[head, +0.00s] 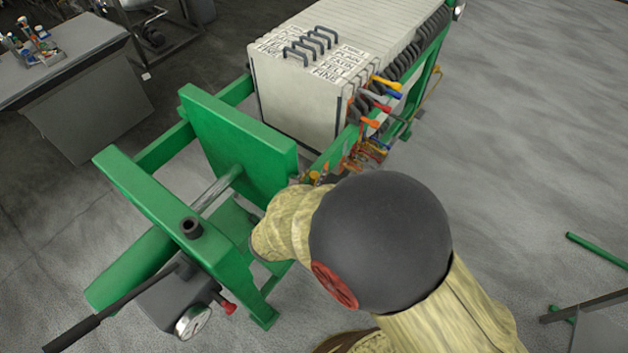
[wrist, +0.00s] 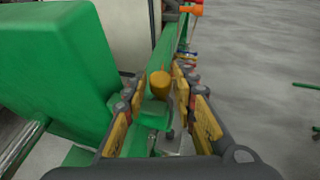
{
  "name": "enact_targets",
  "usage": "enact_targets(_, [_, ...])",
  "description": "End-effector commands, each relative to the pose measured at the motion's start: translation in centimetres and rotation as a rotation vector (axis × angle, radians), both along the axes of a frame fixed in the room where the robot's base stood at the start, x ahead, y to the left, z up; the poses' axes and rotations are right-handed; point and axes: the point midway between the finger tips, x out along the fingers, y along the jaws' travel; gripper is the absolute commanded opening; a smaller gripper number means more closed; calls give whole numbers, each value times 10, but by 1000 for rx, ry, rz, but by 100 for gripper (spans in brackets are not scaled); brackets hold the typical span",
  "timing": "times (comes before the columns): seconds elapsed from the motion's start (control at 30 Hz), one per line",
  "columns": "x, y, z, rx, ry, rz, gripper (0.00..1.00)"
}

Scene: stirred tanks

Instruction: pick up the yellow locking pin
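The yellow locking pin (wrist: 160,84) shows in the wrist view as a rounded yellow head by the green rail of the press. My gripper (wrist: 157,79) is open, with one finger to each side of the pin in the picture. Gaps show between the pin and both fingers; I cannot tell how far beyond the tips it is. Its lower part is not clear to see. In the head view my arm covers much of this spot, and I cannot pick the pin out surely from the small orange and yellow parts there.
The green press frame (head: 240,135) has a thick upright plate (wrist: 50,70) close to the left of my gripper. Pale filter plates (head: 300,105) stand behind, with coloured tap handles (head: 388,83) along their right side. The grey floor at right is largely open.

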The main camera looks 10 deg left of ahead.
Motion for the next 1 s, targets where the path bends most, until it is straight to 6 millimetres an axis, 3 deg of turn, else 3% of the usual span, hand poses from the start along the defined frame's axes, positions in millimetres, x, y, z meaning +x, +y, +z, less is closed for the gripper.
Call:
enact_targets(0.43, [0,0,0,0,0,0,0])
enact_targets(0.73, [0,0,2,1,0,0,0])
enact_targets(0.87, [0,0,14,2,-1,0,0])
enact_targets(1.0, [0,0,41,5,-2,-1,0])
